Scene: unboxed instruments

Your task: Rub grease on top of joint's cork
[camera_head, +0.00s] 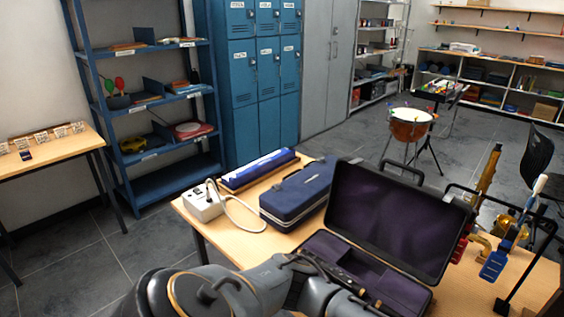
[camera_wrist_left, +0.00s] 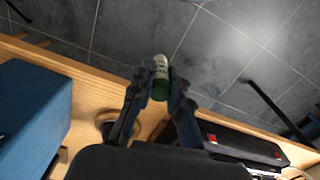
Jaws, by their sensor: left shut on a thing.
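My left gripper (camera_wrist_left: 160,82) is shut on a small white and green tube (camera_wrist_left: 160,70), probably the grease, in the left wrist view. The tube sits between the fingertips, white end outward, with the table edge and floor behind it. In the head view my grey arm crosses the bottom; the fingertips and tube cannot be made out there. An open black instrument case (camera_head: 388,226) with a purple lining stands on the table, partly hidden by my arm. My right gripper is not seen.
On the wooden table (camera_head: 185,206) are a closed blue case (camera_head: 297,195), a long blue box (camera_head: 258,169) and a white box (camera_head: 203,203) with a cable. Brass and blue items (camera_head: 497,260) stand at the right. Blue shelves and lockers (camera_head: 254,65) stand behind.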

